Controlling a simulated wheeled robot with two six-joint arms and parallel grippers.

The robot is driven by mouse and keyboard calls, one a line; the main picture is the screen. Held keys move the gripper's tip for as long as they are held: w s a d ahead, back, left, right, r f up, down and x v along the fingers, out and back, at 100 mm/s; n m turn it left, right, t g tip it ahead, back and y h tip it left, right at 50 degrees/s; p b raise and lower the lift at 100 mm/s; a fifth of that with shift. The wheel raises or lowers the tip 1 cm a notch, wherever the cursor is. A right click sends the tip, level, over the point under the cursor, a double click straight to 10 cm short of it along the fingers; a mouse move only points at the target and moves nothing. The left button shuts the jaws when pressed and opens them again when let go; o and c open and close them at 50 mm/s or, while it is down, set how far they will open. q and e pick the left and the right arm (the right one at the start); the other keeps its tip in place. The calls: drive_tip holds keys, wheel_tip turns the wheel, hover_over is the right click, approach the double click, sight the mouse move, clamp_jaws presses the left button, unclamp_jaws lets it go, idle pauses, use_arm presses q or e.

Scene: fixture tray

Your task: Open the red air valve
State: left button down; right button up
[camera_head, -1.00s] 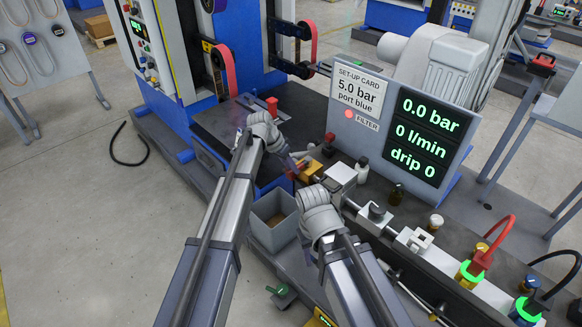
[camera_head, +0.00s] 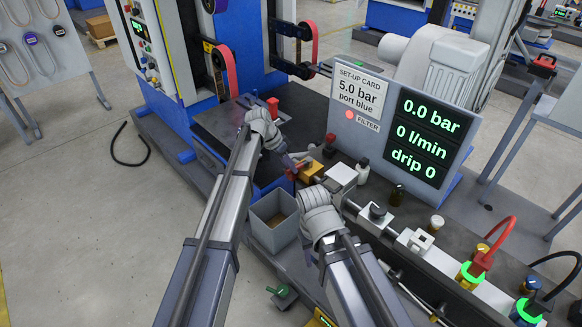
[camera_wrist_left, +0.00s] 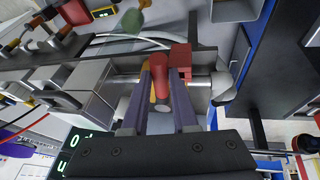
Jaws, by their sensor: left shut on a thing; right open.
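The red air valve's handle (camera_wrist_left: 156,62) shows in the left wrist view between the two purple fingers of my left gripper (camera_wrist_left: 165,78), which are shut on it. In the head view the left gripper (camera_head: 290,164) reaches from the left to the red and brass valve fitting (camera_head: 310,171); the wrist partly hides the contact there. My right gripper (camera_head: 324,236) hangs lower, in front of the rail, and is open. Its fingers are mostly hidden behind its wrist, and it holds nothing that I can see.
A grey bin (camera_head: 262,234) stands just left of the right gripper. The display panel (camera_head: 412,140) behind reads 0.0 bar, 0 l/min, drip 0, with a set-up card saying 5.0 bar, port blue. Red and black hoses with green-ringed fittings (camera_head: 470,275) are at right.

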use_arm(q)
drive_tip(key=c, duration=0.7)
unclamp_jaws()
drive_tip(key=p+v, duration=0.7)
drive_tip(key=v, duration=0.1)
drive_tip(key=shift+f, duration=0.1)
